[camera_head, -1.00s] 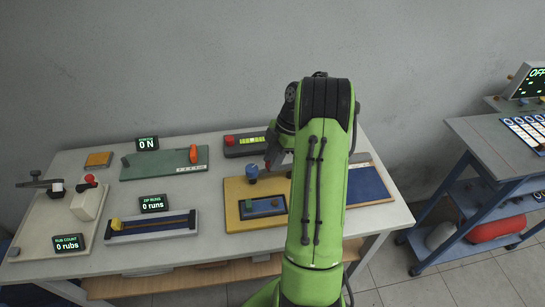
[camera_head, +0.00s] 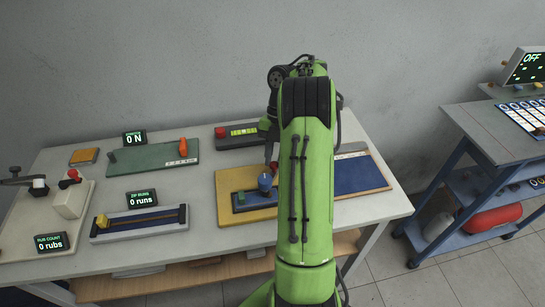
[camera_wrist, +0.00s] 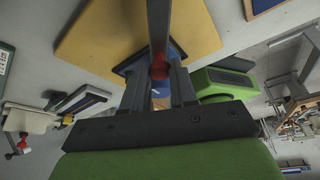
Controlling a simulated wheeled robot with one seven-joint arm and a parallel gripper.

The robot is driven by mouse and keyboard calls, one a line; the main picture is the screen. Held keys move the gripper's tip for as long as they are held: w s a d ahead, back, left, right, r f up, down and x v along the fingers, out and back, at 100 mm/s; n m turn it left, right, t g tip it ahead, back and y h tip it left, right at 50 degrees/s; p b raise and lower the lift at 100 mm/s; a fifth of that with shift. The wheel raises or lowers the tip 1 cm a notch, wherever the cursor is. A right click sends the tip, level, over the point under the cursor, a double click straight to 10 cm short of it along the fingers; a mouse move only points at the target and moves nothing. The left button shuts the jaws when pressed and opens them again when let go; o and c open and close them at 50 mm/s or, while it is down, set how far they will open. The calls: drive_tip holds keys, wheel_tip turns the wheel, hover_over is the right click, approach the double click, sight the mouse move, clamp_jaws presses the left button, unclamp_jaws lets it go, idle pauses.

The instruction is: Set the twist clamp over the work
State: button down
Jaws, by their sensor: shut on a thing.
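The yellow board (camera_head: 228,184) lies on the table and carries the dark blue work plate (camera_head: 243,205) with a small green piece on it. The twist clamp's blue knob (camera_head: 265,182) is over the right part of this plate. My gripper (camera_head: 272,166) is at the knob, partly hidden behind my arm. In the wrist view my gripper (camera_wrist: 159,88) is shut around a red piece (camera_wrist: 160,69) that appears to belong to the clamp. A grey bar (camera_wrist: 158,28) runs up from it, above blue parts and the yellow board. The clamp's lower contact is hidden.
A blue panel (camera_head: 355,175) lies right of my arm. A green board (camera_head: 150,158) and a slider rig reading 0 runs (camera_head: 140,223) are to the left. A second bench (camera_head: 490,125) is at right.

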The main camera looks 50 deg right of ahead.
drive_tip(key=shift+s+d+n, duration=0.1)
drive_tip(key=shift+s+n, duration=0.1)
drive_tip(key=shift+n, duration=0.2)
drive_tip(key=c, duration=0.9)
unclamp_jaws()
drive_tip(key=shift+r, duration=0.1)
drive_tip(key=p+v, duration=1.2)
drive_tip(key=v, duration=0.3)
drive_tip(key=shift+w+r, duration=0.2)
drive_tip(key=shift+r, duration=0.15)
